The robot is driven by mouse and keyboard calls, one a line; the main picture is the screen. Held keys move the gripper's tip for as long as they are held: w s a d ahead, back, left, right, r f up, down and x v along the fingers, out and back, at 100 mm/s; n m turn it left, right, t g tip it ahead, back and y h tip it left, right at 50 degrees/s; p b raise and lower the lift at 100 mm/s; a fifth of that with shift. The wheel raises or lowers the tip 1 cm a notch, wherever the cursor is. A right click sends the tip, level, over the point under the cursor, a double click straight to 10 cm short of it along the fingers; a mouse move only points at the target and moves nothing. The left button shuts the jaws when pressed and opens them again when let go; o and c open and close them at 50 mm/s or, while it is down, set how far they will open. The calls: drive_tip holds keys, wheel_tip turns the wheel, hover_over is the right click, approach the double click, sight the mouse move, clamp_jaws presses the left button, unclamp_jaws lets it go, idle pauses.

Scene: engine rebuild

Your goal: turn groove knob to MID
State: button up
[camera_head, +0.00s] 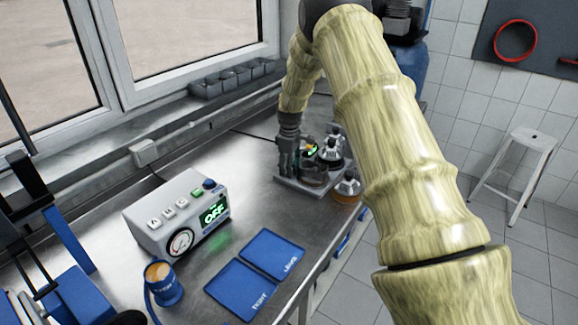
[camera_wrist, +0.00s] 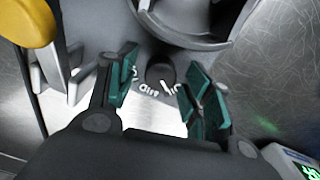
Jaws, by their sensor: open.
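The groove knob (camera_wrist: 160,74) is a small dark round knob on a grey base plate, seen in the wrist view. White lettering curves around its near side; one word looks like MID, and the others are hard to read. I cannot tell which mark the knob points at. My gripper (camera_wrist: 160,82) is open, with one teal-padded finger on each side of the knob and visible gaps between.
A curved metal part (camera_wrist: 190,38) rises close beyond the knob. A yellow part (camera_wrist: 27,22) is at upper left. A control box (camera_head: 160,235) showing OFF, a blue cup (camera_head: 166,291) and blue trays (camera_head: 272,254) occupy the nearer bench.

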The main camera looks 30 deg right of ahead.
drive_tip(key=shift+s+r, duration=0.35)
drive_tip(key=shift+c, duration=0.6)
drive_tip(key=shift+s+d+r, duration=0.1)
drive_tip(key=shift+s+r, duration=0.05)
drive_tip(key=shift+s, duration=0.05)
drive_tip(key=c, duration=0.3)
drive_tip(key=shift+w+f, duration=0.35)
drive_tip(key=shift+w, duration=0.05)
drive_tip(key=c, duration=0.6)
drive_tip(key=shift+m, duration=1.6)
drive_tip(key=o, duration=1)
drive_tip(key=shift+w+f, duration=0.15)
